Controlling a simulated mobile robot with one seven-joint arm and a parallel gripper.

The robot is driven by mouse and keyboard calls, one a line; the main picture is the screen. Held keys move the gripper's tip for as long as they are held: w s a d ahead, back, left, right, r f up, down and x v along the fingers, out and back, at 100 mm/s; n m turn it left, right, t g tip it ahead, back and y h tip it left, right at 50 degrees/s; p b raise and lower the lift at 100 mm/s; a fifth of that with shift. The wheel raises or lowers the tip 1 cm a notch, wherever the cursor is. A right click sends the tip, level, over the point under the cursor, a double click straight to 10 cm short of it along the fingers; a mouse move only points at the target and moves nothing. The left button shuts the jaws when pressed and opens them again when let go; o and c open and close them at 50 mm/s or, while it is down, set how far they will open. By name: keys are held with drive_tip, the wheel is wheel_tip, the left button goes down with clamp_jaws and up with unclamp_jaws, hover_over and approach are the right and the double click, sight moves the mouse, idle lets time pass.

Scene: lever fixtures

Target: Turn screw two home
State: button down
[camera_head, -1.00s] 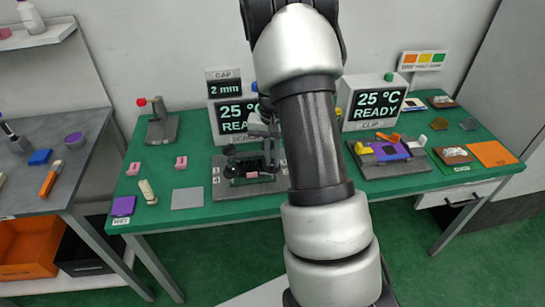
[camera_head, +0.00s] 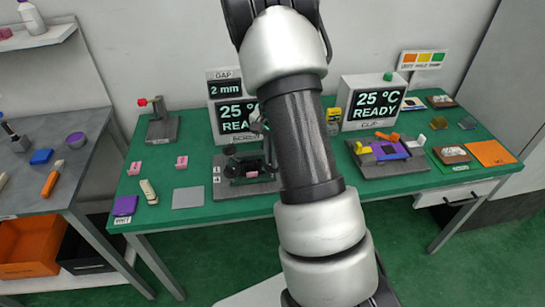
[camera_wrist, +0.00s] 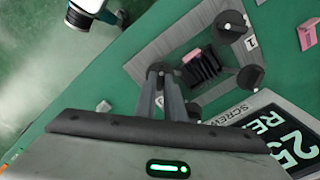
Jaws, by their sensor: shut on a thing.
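The screw fixture is a grey plate (camera_head: 228,191) on the green bench, partly hidden behind my arm in the head view. It also shows in the wrist view (camera_wrist: 180,39), with dark round screw knobs at its corners: one at the top (camera_wrist: 230,26), one at the right (camera_wrist: 250,78) and one lower down (camera_wrist: 192,110). A black finned block (camera_wrist: 203,68) with a pink piece sits in the middle. My gripper (camera_wrist: 158,71) is shut at the remaining corner, on a screw knob mostly hidden by the fingers. I cannot read that screw's number.
The screw station display (camera_head: 234,117) reads 25 °C READY, with a GAP sign (camera_head: 225,88) of 2 mm above. A second display (camera_head: 375,104) and clip fixture (camera_head: 400,168) stand right. Pink blocks (camera_head: 181,162) and a grey pad (camera_head: 187,198) lie left.

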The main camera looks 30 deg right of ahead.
drive_tip(key=c, duration=1.8)
unclamp_jaws()
drive_tip(key=shift+c, duration=0.2)
drive_tip(key=shift+r, duration=0.1)
wheel_tip(320, 180, up, 17)
drive_tip(key=p, duration=0.1)
drive_tip(key=shift+r, duration=0.2)
